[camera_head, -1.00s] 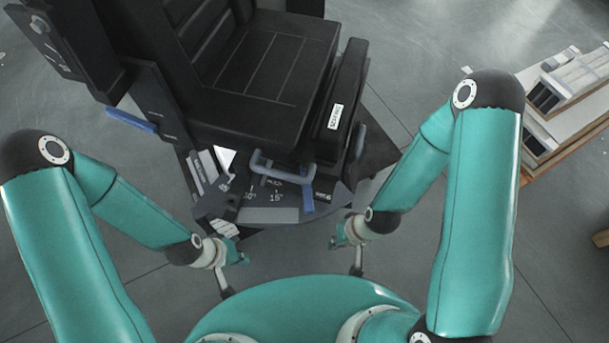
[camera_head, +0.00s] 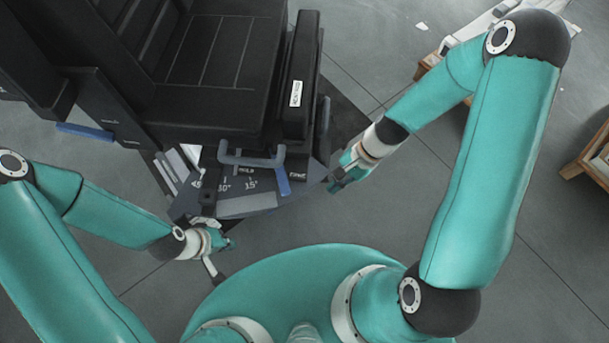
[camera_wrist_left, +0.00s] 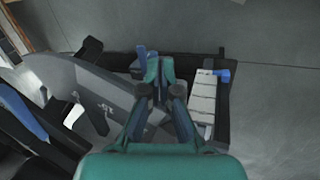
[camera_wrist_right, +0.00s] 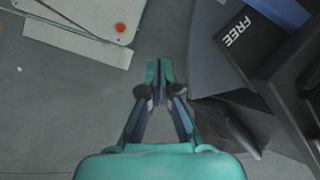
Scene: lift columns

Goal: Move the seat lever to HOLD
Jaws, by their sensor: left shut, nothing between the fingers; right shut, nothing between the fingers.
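The black seat (camera_head: 215,75) fills the upper left of the head view. A blue lever handle (camera_head: 283,182) hangs at its front edge, just left of a label reading FREE (camera_head: 297,174). A second label, too small to read surely, sits left of it behind a grey-blue bar (camera_head: 250,160). In the right wrist view the FREE label (camera_wrist_right: 237,33) is large, beside a blue part (camera_wrist_right: 284,10). My right gripper (camera_head: 334,188) is shut and empty, right of the lever and apart from it. My left gripper (camera_head: 231,243) is shut and empty, below the angle-marked plate (camera_head: 245,203).
A blue handle (camera_head: 86,131) is on the seat's left side. A wooden bench with pale items (camera_head: 475,30) stands at upper right, another wooden piece (camera_head: 592,160) at far right. Grey floor is clear between. The right wrist view shows a red button (camera_wrist_right: 120,28) on a pale panel.

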